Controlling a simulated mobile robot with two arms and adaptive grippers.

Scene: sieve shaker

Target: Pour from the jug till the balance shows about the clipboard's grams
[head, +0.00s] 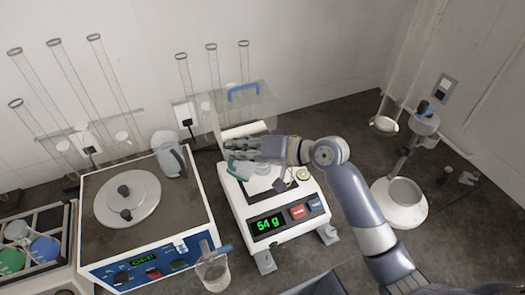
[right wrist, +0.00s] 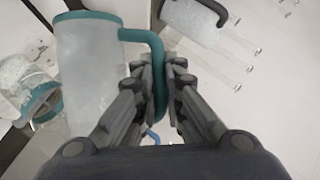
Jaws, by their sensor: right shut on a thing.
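My right gripper (head: 236,148) is shut on the teal handle (right wrist: 158,75) of a translucent jug (right wrist: 90,75) with a teal rim. In the head view the jug (head: 240,169) is held over the left part of the white balance (head: 248,212), partly hidden by my gripper. Its exact tilt is hard to tell. The balance's green display (head: 268,225) reads 54 g. A clear vessel on the pan is mostly covered by my wrist. No clipboard is visible. My left gripper is out of view.
A blue-fronted device (head: 150,256) with a round lid stands left, a grey jug (head: 168,151) on its back corner. A clear beaker (head: 213,274) stands in front. A clear cover with a blue handle (head: 243,93) is behind the balance. A white stand (head: 400,205) is right.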

